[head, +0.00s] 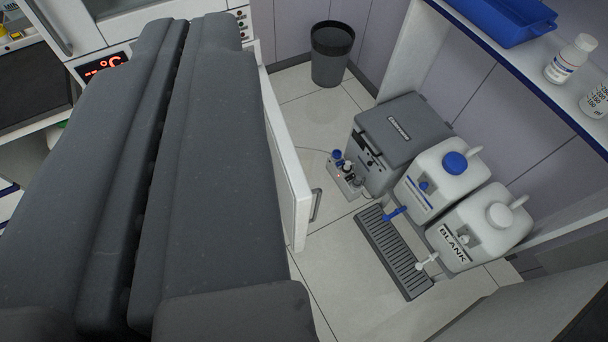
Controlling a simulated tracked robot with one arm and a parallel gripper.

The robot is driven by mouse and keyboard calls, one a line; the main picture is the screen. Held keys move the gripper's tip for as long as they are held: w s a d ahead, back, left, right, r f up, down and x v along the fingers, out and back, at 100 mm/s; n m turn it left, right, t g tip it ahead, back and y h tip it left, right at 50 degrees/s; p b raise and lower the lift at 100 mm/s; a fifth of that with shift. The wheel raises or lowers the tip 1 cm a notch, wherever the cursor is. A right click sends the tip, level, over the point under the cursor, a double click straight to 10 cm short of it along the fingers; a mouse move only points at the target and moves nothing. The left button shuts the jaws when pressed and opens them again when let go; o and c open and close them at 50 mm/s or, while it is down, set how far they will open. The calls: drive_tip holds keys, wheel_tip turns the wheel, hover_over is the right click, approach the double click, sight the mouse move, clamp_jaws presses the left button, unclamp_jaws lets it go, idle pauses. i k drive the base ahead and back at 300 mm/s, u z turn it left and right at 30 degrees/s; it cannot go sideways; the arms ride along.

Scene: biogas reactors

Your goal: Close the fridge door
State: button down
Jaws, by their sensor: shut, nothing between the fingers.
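A white fridge door (287,165) stands swung open in the middle of the head view, seen nearly edge-on, with a grey handle (316,205) on its right face near the lower end. The white fridge (108,20) with a red temperature display (103,66) is at the upper left. My gripper (186,28) is large and dark grey, its two long fingers closed together with nothing between them. It lies to the left of the door and hides much of the fridge front and the door's inner side. I cannot tell whether it touches the door.
A black bin (331,54) stands on the tiled floor at the back. A grey box (400,138), two white canisters (440,178) and a drip grate (392,252) stand on the right. A shelf above holds a blue tray (508,18) and bottles.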

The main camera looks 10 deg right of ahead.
sight(295, 195)
drive_tip(key=i, duration=0.9)
drive_tip(key=z, duration=0.05)
